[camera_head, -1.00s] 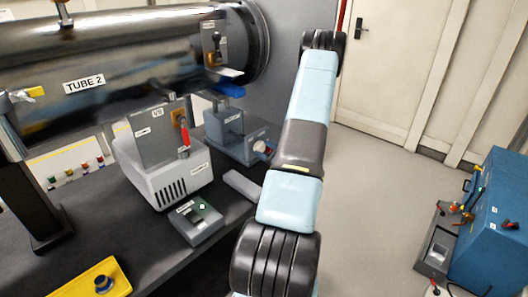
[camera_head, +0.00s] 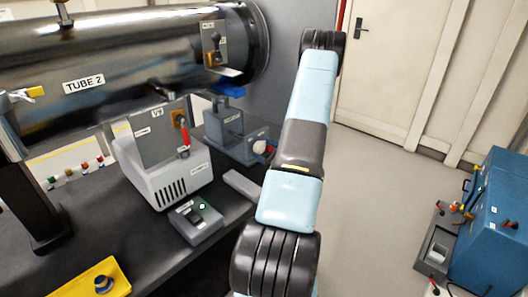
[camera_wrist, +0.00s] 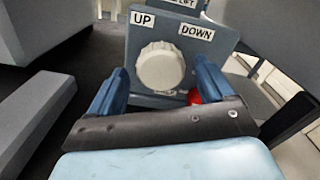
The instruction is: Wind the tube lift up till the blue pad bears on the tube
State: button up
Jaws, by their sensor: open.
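The tube lift (camera_head: 226,126) stands on the dark bench under the right end of the big dark tube labelled TUBE 2 (camera_head: 130,75). Its blue pad (camera_head: 228,90) sits close beneath the tube; I cannot tell whether they touch. The lift's white knob (camera_head: 260,146) is on its right side. In the wrist view, the ribbed white knob (camera_wrist: 160,67) is on a grey-blue panel marked UP on the left and DOWN on the right. My gripper (camera_wrist: 160,75) is open, its blue fingers on either side of the knob, with gaps showing.
A white box with a grey panel and red-handled valve (camera_head: 165,170) stands left of the lift. A small grey switch box (camera_head: 195,220) with a green light and a grey bar (camera_head: 242,185) lie in front. A yellow tray (camera_head: 95,280) is at front left.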

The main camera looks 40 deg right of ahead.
jog(key=s+d, duration=0.1)
jog(key=s, duration=1.2)
jog(key=shift+s, duration=0.3)
jog(key=w+a+r+n+g+y, duration=0.3)
jog(key=a+r+n+g+y, duration=0.25)
jog(key=a+r+n, duration=0.55)
jog(key=w+a+r+n+g+y, duration=0.5)
jog(key=a+r, duration=0.4)
jog(key=a, duration=0.7)
jog(key=s+a+r+n+g+h, duration=0.6)
jog(key=s+a+r+n, duration=0.15)
jog(key=s+a, duration=0.35)
jog(key=s+a+r+n+t+h, duration=0.3)
jog(key=s+r+n+t+h, duration=0.1)
jog(key=s+r+n+h, duration=0.2)
jog(key=shift+s+a+r+n, duration=0.15)
jog(key=shift+s+r+n, duration=0.35)
jog(key=shift+r, duration=0.7)
jog(key=shift+w, duration=0.1)
